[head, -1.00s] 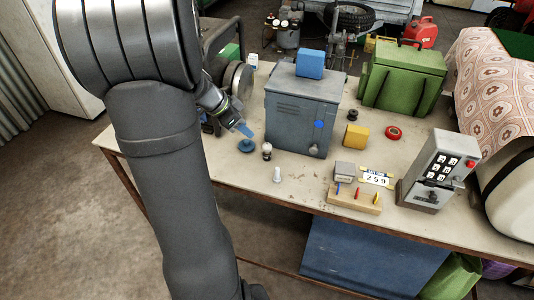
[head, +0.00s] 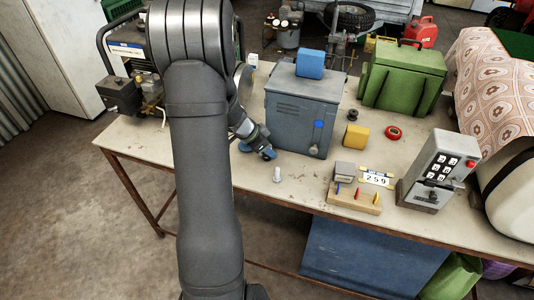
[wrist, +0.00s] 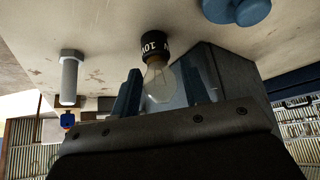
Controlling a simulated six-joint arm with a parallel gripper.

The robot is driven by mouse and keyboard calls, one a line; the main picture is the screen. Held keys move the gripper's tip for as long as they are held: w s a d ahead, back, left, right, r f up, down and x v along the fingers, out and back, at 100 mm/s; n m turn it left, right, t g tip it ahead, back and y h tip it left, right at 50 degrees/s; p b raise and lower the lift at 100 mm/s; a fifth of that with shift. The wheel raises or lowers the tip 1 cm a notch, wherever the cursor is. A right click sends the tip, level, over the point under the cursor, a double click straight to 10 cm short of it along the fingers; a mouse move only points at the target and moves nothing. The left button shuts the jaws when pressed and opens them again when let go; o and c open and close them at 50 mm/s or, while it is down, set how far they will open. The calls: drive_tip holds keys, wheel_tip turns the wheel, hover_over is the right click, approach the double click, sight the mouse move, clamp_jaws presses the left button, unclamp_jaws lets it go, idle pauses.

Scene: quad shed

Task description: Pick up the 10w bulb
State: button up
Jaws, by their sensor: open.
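The 10w bulb (wrist: 158,80) shows in the wrist view, with clear glass and a black base carrying white lettering. Its base rests against the bench top and the glass points toward my gripper. My gripper (wrist: 161,92) is open, with one blue finger on each side of the glass. I cannot tell whether either finger touches it. In the head view my gripper (head: 267,155) is low over the bench, in front of the grey-blue metal box, and mostly hides the bulb.
A pale bolt-like piece (head: 277,174) stands near the bulb, also in the wrist view (wrist: 70,80). A blue round piece (head: 245,147) lies left of my gripper. The grey-blue metal box (head: 292,120) is close behind. Bare bench top (head: 240,180) lies in front.

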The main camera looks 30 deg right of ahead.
drive_tip(key=shift+x, duration=0.85)
drive_tip(key=shift+c, duration=0.2)
drive_tip(key=c, duration=0.7)
drive_tip(key=shift+r, duration=0.15)
